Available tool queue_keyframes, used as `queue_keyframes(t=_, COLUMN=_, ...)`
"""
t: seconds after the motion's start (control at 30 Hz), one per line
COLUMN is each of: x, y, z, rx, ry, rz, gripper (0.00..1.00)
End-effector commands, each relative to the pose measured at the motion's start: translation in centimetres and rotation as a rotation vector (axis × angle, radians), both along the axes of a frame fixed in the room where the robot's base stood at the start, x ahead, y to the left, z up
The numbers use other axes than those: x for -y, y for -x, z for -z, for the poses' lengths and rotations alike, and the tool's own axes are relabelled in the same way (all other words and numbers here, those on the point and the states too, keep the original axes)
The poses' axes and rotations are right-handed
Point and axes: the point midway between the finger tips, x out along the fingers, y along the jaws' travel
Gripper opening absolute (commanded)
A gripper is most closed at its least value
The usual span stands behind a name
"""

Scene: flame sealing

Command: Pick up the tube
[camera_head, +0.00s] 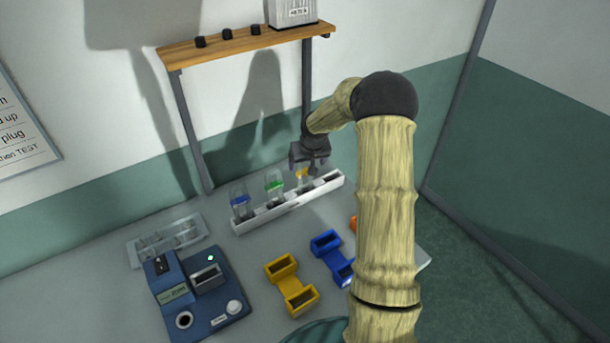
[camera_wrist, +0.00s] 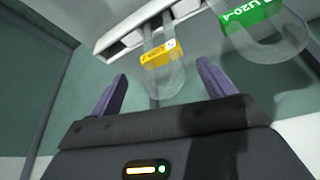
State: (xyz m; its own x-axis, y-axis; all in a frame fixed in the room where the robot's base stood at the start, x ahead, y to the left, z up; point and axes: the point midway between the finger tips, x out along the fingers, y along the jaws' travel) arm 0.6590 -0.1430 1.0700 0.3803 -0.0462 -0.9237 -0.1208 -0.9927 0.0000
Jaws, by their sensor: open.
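Three clear tubes stand in a white rack (camera_head: 270,214) at the back of the bench; it also shows in the wrist view (camera_wrist: 108,42). The tubes are a blue-labelled tube (camera_head: 240,201), a green-labelled tube (camera_head: 274,186) and a yellow-labelled tube (camera_head: 302,175). My gripper (camera_head: 310,168) is open at the yellow-labelled tube and partly hides it. In the wrist view the yellow-labelled tube (camera_wrist: 160,54) lies in the gap between my two purple fingers, with no visible contact. The green-labelled tube (camera_wrist: 262,22) is just right of my right finger there.
A wooden shelf (camera_head: 240,42) on grey posts stands above the rack. In front are a blue device (camera_head: 225,292), a clear tray (camera_head: 150,247), a yellow holder (camera_head: 291,285) and a blue holder (camera_head: 328,250). My arm partly hides an orange object (camera_head: 353,223).

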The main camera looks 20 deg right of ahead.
Motion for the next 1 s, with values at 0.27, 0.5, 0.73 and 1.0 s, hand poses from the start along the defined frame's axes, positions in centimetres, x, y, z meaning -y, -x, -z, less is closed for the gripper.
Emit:
queue_keyframes(t=0.27, x=-0.1, y=-0.5, z=1.1, rx=-0.003, ry=-0.001, rz=0.0, gripper=0.81)
queue_keyframes(t=0.5, x=-0.1, y=-1.7, z=3.9, rx=-0.003, ry=-0.002, rz=0.001, gripper=0.81)
queue_keyframes(t=0.73, x=0.0, y=-2.0, z=4.8, rx=0.0, ry=0.001, rz=0.0, gripper=0.81)
queue_keyframes(t=1.0, x=0.0, y=-2.0, z=4.8, rx=0.0, ry=0.0, rz=0.0, gripper=0.81)
